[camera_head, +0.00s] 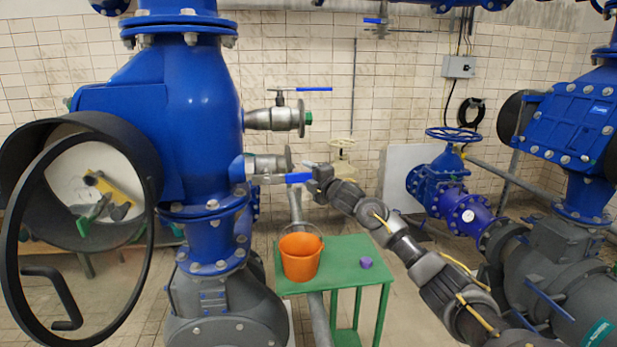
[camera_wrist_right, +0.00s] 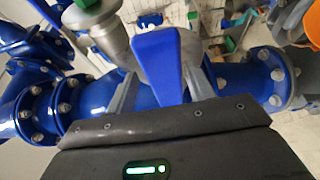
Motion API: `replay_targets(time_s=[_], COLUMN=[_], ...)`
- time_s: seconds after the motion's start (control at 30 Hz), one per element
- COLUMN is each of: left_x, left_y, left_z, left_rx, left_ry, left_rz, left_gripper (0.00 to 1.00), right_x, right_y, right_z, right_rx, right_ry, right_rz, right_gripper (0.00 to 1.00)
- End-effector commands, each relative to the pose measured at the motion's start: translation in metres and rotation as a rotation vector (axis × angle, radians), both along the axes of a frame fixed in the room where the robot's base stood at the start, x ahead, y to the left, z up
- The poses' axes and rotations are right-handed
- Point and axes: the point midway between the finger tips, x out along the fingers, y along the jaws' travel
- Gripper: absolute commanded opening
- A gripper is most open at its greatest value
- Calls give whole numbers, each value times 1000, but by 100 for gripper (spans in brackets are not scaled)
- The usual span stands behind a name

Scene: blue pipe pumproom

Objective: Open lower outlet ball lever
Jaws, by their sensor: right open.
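The lower outlet ball lever (camera_head: 298,178) has a blue grip and points right from the lower metal outlet (camera_head: 266,164) on the big blue pump body. In the right wrist view the blue lever (camera_wrist_right: 160,62) stands large in the middle. My right gripper (camera_head: 314,182) is at the lever's outer end in the head view. In the wrist view its two grey fingers (camera_wrist_right: 162,92) are open, one on each side of the blue grip. I cannot tell whether either finger touches it. My left gripper is not in view.
An upper outlet with its own blue lever (camera_head: 314,89) sits above. A green table (camera_head: 345,251) below carries an orange bucket (camera_head: 300,258) and a purple cap (camera_head: 366,262). A large black ring frame (camera_head: 12,250) stands at left. Blue pipework (camera_head: 465,212) fills the right.

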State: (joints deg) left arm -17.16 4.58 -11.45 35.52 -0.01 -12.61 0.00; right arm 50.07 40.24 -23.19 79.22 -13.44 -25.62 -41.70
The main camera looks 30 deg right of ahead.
Motion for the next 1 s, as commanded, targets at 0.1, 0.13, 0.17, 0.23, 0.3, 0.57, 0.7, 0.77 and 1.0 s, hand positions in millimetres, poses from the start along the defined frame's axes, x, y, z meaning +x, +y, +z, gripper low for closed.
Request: replay_targets(time_s=[0.1, 0.13, 0.17, 0.23, 0.3, 0.57, 0.7, 0.77, 1.0], left_x=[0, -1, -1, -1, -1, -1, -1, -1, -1], left_y=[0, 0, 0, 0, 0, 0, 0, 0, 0], left_z=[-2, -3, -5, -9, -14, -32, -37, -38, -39], left_rx=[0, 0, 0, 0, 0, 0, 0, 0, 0], left_ry=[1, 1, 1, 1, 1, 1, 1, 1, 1], left_rz=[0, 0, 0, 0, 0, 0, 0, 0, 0], left_gripper=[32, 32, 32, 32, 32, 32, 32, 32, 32], right_x=[-3, -5, -8, -16, -27, -76, -96, -101, -108], right_y=[0, 0, 0, -1, 0, 0, 1, 1, 1], right_z=[-2, -2, -3, -4, -4, -3, -1, -1, 2], right_rx=[0, 0, -1, -3, -4, -4, -2, -3, -1], right_ry=[1, 1, 1, 1, 0, -1, -1, -1, -1], right_rz=[0, 1, 1, 1, 1, 1, 1, 2, 1], right_gripper=[53, 53, 53, 53, 53, 53, 53, 53, 53])
